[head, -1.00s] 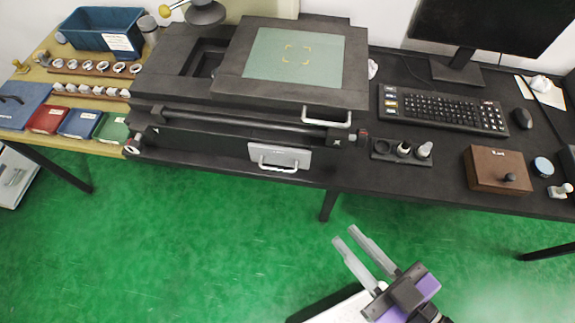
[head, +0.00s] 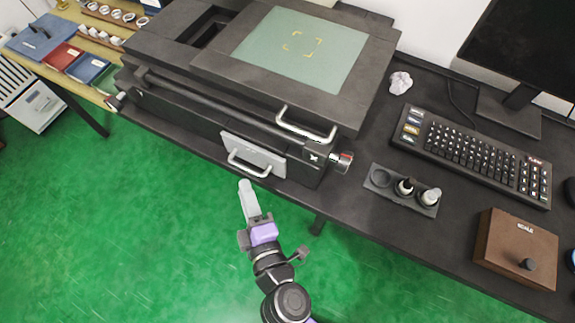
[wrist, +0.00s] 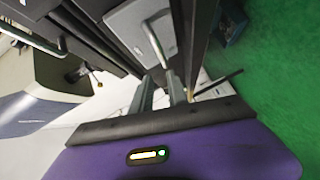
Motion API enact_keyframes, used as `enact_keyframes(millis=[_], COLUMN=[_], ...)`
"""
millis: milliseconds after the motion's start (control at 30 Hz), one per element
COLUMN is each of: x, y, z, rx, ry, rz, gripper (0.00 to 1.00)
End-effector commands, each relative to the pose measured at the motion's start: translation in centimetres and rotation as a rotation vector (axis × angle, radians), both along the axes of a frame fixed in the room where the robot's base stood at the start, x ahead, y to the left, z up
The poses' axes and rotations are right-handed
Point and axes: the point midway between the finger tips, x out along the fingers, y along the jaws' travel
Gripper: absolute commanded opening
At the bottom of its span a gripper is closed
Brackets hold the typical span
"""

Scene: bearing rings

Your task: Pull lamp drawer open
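The lamp drawer (head: 272,160) has a light grey front with a pale bar handle (head: 240,166). It sits low in the front of the black machine and looks closed. In the wrist view, the drawer front (wrist: 130,33) and its handle (wrist: 157,45) are just beyond the fingertips. My gripper (head: 245,184) is just below and in front of the handle in the head view, apart from it. The wrist view shows my gripper (wrist: 161,82) with two fingers spread and nothing between them.
A holder (head: 380,178) with small bottles, a keyboard (head: 470,150) and a brown box (head: 515,248) stand on the desk at right. The green floor in front is open.

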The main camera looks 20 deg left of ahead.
Motion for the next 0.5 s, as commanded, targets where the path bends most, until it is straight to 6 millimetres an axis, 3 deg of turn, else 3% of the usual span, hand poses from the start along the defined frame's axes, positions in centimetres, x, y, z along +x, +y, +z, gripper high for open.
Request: enact_keyframes(millis=[67,200,500], x=[0.1,0.7,3.8], y=[-0.5,-0.6,2.2], z=[-1.0,-1.1,-1.7], rx=[-0.059,-0.098,-0.096], ry=[-0.027,-0.057,-0.057], rz=[-0.010,-0.020,-0.020], gripper=[0.20,0.20,0.20])
